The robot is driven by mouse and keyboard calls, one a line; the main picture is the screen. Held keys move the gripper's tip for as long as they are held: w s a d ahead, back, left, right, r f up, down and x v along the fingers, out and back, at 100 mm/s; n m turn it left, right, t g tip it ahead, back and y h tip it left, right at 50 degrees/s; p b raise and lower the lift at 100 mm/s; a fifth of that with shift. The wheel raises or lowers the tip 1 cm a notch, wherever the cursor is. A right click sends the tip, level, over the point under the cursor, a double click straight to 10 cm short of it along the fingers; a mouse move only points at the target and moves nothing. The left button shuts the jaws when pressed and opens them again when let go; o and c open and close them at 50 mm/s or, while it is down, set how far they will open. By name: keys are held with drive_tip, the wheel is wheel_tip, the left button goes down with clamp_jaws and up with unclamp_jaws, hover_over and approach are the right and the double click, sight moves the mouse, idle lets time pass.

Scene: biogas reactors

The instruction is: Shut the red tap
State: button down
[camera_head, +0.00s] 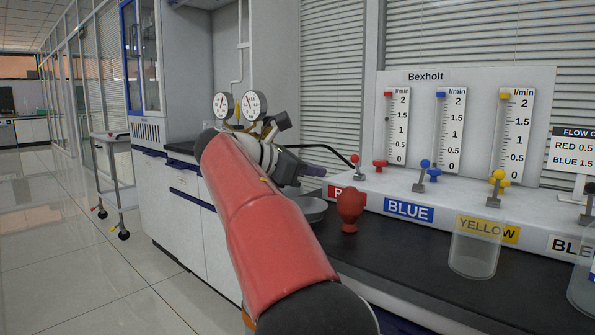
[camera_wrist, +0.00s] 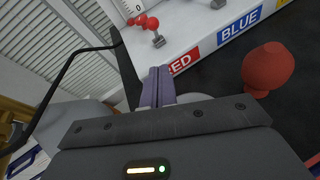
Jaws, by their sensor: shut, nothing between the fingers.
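The red tap on the white panel ledge has a red ball on a grey lever (camera_head: 355,159), beside a small red knob (camera_head: 380,164) under the red flow scale. In the wrist view the red ball lever (camera_wrist: 154,27) stands nearly upright above the RED label, with the red knob to its left, partly overlapped. My gripper (camera_head: 325,176) is shut and empty, a little left of the red lever and apart from it. In the wrist view its closed fingertips (camera_wrist: 159,70) point toward the RED label, below the lever.
Blue (camera_head: 425,164) and yellow (camera_head: 497,176) levers stand further right. A red vase-shaped object (camera_head: 350,207), a grey dish (camera_head: 311,210) and a clear beaker (camera_head: 474,250) stand on the black counter (camera_head: 400,255). Two pressure gauges (camera_head: 238,105) are behind my arm. A black hose (camera_wrist: 68,68) runs to the red tap.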

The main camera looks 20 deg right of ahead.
sight(356, 166)
drive_tip(key=x, duration=0.3)
drive_tip(key=shift+d, duration=0.4)
drive_tip(key=shift+w+d+r, duration=0.2)
drive_tip(key=shift+d+r, duration=0.45)
drive_tip(key=shift+d, duration=0.35)
drive_tip(key=shift+w+d+r, duration=0.1)
drive_tip(key=shift+d+r, duration=0.15)
drive_tip(key=shift+d, duration=0.2)
